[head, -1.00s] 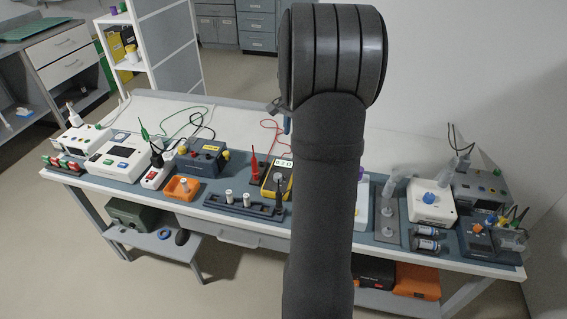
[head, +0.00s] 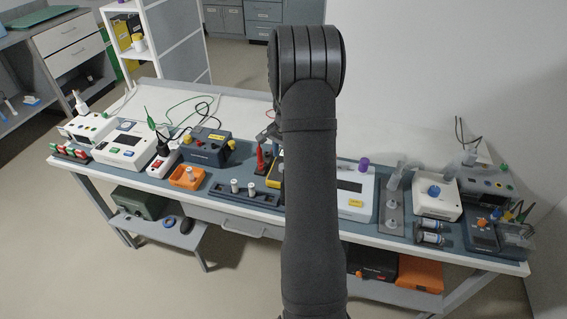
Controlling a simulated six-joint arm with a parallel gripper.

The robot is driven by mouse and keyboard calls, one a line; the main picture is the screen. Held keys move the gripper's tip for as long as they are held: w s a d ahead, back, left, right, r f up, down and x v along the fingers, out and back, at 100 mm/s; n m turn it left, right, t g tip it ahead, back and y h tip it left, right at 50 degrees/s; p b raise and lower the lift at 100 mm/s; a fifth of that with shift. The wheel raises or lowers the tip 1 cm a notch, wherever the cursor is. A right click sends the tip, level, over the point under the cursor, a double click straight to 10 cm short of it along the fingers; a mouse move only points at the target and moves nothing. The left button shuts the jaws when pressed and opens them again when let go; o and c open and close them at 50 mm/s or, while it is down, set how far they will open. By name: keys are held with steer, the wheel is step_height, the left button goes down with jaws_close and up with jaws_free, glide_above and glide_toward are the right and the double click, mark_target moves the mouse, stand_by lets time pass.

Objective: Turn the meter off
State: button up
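The yellow meter (head: 274,178) lies on the bench mat near the middle of the bench. Only a narrow left strip of it shows in the head view; my arm hides its display and dial. A small part of my gripper (head: 268,132) shows at the left side of my arm, above and behind the meter in the picture. The fingertips are too small and too hidden to tell whether they are open or shut. Whether the gripper touches anything cannot be seen.
A red probe (head: 260,158) stands just left of the meter. A dark rack with white pegs (head: 243,193) lies in front. A blue-grey box (head: 206,147) stands further left, and a white device (head: 350,192) stands right of my arm.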

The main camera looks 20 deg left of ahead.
steer(key=shift+a+f, duration=0.1)
steer(key=shift+f, duration=2)
steer(key=c, duration=1)
